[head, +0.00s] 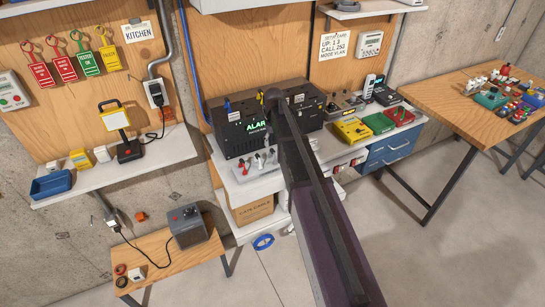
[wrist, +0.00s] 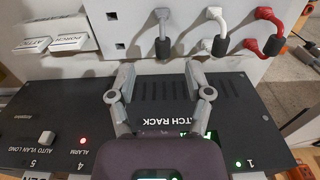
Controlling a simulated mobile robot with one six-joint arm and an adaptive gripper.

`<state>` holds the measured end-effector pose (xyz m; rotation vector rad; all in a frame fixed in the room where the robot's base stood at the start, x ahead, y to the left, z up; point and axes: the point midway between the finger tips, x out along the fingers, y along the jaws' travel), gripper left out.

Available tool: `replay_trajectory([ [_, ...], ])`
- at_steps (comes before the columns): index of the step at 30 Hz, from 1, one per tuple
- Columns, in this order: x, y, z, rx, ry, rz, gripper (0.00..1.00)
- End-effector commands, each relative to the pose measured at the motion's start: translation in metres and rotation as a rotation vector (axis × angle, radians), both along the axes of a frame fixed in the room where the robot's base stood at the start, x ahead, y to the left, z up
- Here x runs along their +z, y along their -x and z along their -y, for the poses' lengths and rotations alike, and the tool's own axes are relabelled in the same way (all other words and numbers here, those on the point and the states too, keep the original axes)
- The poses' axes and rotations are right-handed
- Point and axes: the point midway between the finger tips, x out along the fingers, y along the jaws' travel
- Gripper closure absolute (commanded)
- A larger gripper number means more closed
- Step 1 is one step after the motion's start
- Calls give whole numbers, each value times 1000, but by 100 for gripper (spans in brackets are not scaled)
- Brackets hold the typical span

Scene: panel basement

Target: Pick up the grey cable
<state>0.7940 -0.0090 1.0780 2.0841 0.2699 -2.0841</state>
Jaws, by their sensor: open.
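The grey cable (head: 271,156) stands near the front of the patch rack, at the right of a short row of cables. In the wrist view, the grey cable (wrist: 163,30) is at top centre, with a dark sleeve on its lower end. A white cable (wrist: 216,28) and a red cable (wrist: 270,28) stand to its right. My gripper (wrist: 160,78) is open and empty. Its fingers are spread over the patch rack, with the grey cable beyond them and roughly between them in the picture. In the head view my arm hides the gripper.
The black patch rack (head: 240,136) with a lit display stands behind the cables. Yellow, green and red boxes (head: 353,130) line the shelf to the right. White labelled tabs (wrist: 62,42) lie at the upper left in the wrist view. A wooden table (head: 450,100) is far right.

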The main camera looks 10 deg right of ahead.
Motion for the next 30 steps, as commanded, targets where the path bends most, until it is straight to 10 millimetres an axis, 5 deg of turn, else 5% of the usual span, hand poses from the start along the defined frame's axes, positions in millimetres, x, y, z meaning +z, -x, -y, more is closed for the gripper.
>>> replay_trajectory([
  [30, -52, -2, -4, 0, 0, 0, 35],
])
